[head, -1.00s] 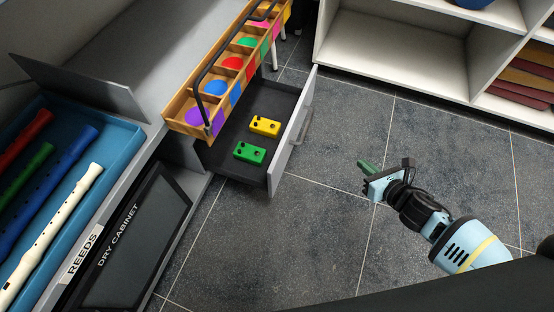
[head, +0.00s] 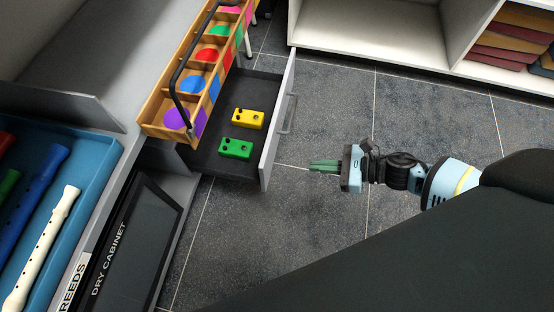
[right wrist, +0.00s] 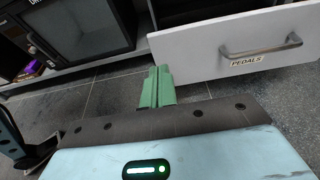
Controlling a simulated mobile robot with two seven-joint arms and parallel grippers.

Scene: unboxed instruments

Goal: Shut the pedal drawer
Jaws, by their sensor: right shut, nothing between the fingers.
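The pedal drawer (head: 272,122) is pulled open below the wooden rack, with its white front facing right in the head view. A yellow pedal (head: 248,119) and a green pedal (head: 235,148) lie inside it. In the right wrist view the drawer front (right wrist: 200,45) shows a metal handle (right wrist: 262,48) and a PEDALS label. My right gripper (head: 312,165) is shut and empty, to the right of the drawer front's near end, pointing at it. Its green fingers (right wrist: 157,88) are together in the right wrist view. A gap to the drawer front seems to remain. My left gripper is not in view.
A wooden rack (head: 158,112) with coloured discs and a black handle overhangs the drawer. The dry cabinet (head: 125,245) and a blue tray (head: 98,150) of recorders are at left. White shelving (head: 350,40) stands at the back. The tiled floor (head: 330,110) right of the drawer is clear.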

